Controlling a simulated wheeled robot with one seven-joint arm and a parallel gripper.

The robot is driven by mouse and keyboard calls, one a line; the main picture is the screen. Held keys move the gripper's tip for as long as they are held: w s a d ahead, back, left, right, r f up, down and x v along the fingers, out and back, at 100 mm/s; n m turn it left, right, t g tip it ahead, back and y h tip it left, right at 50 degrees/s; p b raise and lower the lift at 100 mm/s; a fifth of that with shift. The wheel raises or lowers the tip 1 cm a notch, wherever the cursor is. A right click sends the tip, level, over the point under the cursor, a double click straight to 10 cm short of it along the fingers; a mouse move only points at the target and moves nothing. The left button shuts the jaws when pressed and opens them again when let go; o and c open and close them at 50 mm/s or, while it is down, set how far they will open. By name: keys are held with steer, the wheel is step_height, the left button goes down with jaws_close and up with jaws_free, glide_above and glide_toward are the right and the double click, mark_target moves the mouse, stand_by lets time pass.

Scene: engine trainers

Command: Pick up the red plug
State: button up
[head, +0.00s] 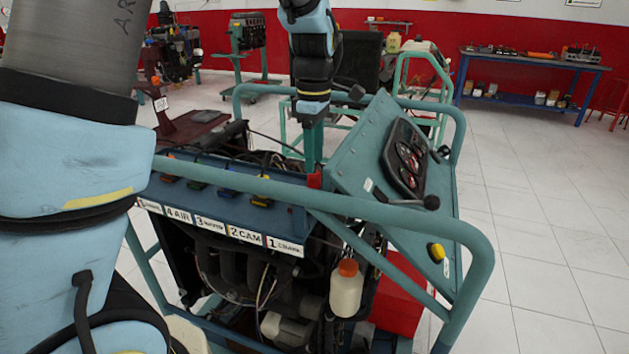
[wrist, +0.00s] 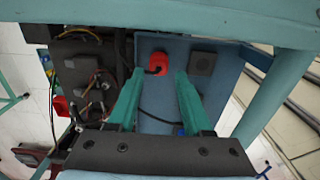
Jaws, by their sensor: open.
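The red plug (head: 315,180) sits at the right end of the blue panel on the engine trainer, beside the sloped gauge console. In the wrist view the red plug (wrist: 157,63) is on the blue surface, with a dark wire or opening at its lower left. My gripper (head: 313,166) points down over the panel, its teal fingers just above the plug. In the wrist view my gripper (wrist: 158,74) is open and empty. The plug shows between and slightly past the fingertips. Whether a finger touches it, I cannot tell.
Teal frame tubes (head: 400,216) run around the trainer, close to my arm. The gauge console (head: 407,155) rises right of the plug. A black square socket (wrist: 202,63) lies beside the plug. A row of numbered labels (head: 245,235) lines the panel's front. Open floor lies to the right.

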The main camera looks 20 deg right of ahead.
mark_target(314, 177)
steer(key=shift+f+p, duration=0.75)
steer(key=shift+f, duration=2.05)
jaws_close()
